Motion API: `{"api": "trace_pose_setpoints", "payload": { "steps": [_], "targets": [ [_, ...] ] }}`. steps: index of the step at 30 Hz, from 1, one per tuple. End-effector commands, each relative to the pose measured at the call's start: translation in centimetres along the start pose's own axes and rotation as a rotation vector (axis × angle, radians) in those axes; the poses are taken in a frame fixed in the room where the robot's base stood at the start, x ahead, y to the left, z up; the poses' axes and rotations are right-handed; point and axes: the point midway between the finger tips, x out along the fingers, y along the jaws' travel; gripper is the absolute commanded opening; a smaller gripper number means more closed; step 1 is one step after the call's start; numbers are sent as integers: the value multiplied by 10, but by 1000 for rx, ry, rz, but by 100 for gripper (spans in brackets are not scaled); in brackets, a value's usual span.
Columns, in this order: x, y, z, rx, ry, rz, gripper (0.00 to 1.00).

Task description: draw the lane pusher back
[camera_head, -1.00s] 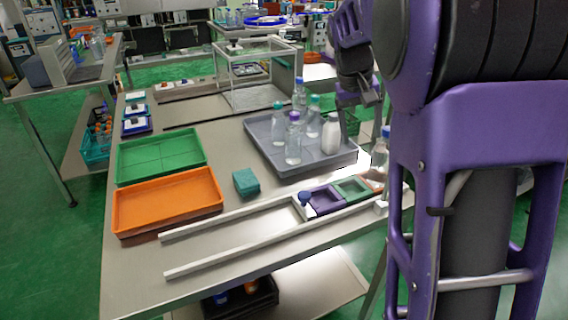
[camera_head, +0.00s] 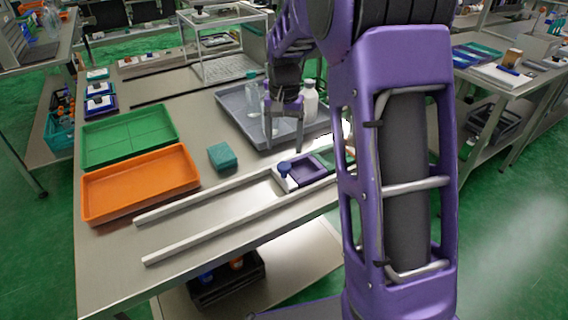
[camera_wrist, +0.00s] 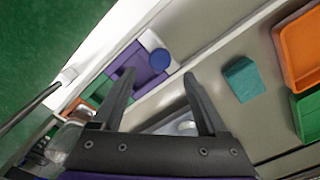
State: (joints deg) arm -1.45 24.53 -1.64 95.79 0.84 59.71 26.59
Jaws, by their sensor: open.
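The lane pusher is a white block (camera_head: 290,183) with a round blue knob (camera_head: 284,168) on top, sitting between two pale rails (camera_head: 210,200). In the wrist view the blue knob (camera_wrist: 160,59) lies just beyond the fingertips, roughly centred between them. A purple square tray (camera_head: 307,171) stands in the lane against the pusher's right side, with a green one beyond it, mostly hidden by my arm. My gripper (camera_head: 284,143) is open and empty, pointing down above and a little behind the knob. It also shows in the wrist view (camera_wrist: 159,78).
The grey tray (camera_head: 236,103) with bottles (camera_head: 309,100) stands right behind my gripper. A teal block (camera_head: 222,157), an orange tray (camera_head: 140,184) and a green tray (camera_head: 128,138) lie to the left. The lane left of the pusher is empty.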

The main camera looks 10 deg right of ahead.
Motion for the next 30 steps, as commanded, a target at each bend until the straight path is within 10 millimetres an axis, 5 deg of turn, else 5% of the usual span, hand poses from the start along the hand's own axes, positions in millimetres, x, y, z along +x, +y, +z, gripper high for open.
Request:
{"api": "trace_pose_setpoints", "payload": {
  "steps": [9, 22, 30],
  "targets": [
    [54, 0, 0, -1, -1, 1, 76],
    [64, 0, 0, -1, 1, 0, 76],
    [63, 0, 0, -1, 1, 0, 29]
  ]
}}
